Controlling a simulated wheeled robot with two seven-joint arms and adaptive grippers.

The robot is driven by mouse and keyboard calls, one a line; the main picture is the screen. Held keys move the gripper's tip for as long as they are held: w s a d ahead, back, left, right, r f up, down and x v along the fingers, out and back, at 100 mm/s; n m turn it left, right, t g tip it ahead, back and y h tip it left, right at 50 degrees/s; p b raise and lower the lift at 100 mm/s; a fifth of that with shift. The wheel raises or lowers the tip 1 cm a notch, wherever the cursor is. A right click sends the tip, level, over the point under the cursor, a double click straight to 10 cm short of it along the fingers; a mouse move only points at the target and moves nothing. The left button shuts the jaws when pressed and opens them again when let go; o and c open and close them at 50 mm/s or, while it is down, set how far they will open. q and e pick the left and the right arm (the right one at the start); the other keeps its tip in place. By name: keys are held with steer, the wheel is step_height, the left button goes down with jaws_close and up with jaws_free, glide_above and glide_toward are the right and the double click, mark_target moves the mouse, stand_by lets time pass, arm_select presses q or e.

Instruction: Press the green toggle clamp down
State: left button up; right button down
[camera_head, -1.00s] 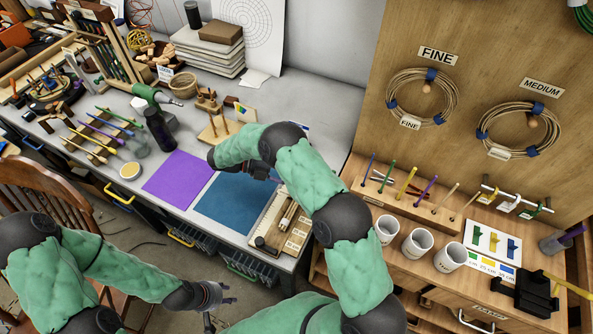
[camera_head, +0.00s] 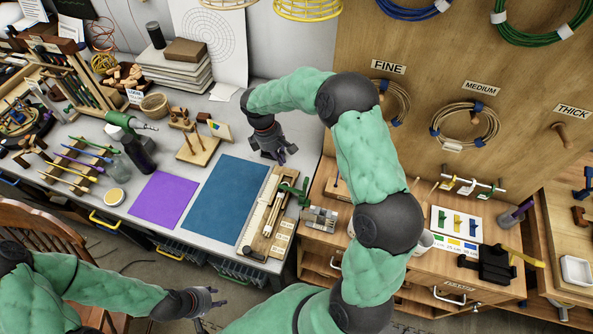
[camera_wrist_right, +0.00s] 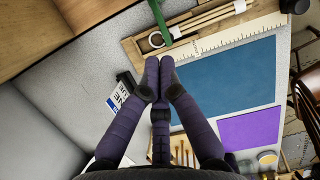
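The green toggle clamp (camera_head: 297,193) stands at the right end of the wooden measuring board (camera_head: 247,228). Its green arm also shows at the top of the right wrist view (camera_wrist_right: 160,20), angled up off the board. My right gripper (camera_head: 277,156) is over the grey bench behind the board, apart from the clamp. In the wrist view its fingertips (camera_wrist_right: 158,68) are together with nothing seen between them. My left gripper (camera_head: 208,302) is low at the front, away from the bench, its fingers spread and empty.
A blue mat (camera_head: 228,196) and a purple mat (camera_head: 163,199) lie left of the board. Thin canes (camera_head: 272,216) lie on the board. A small grey block (camera_head: 319,219) stands right of it. A wooden stand (camera_head: 197,150) is behind the mats. The pegboard cabinet rises at right.

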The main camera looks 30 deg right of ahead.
steer(key=shift+m+t+y, duration=0.3)
steer(key=shift+m+t, duration=0.1)
steer(key=shift+m, duration=0.4)
steer(key=f, duration=0.3)
steer(key=d+f, duration=0.1)
steer(key=f, duration=0.2)
steer(key=s+f, duration=0.1)
steer(key=f, duration=0.2)
steer(key=shift+d, duration=0.15)
steer(key=shift+s+d+r+p, duration=0.1)
steer(key=shift+s+d+p, duration=0.45)
steer(key=shift+s+d, duration=0.7)
steer(key=shift+s, duration=0.25)
steer(key=shift+s+d+b, duration=0.45)
steer(key=shift+s+d, duration=0.15)
steer(key=shift+s, duration=0.15)
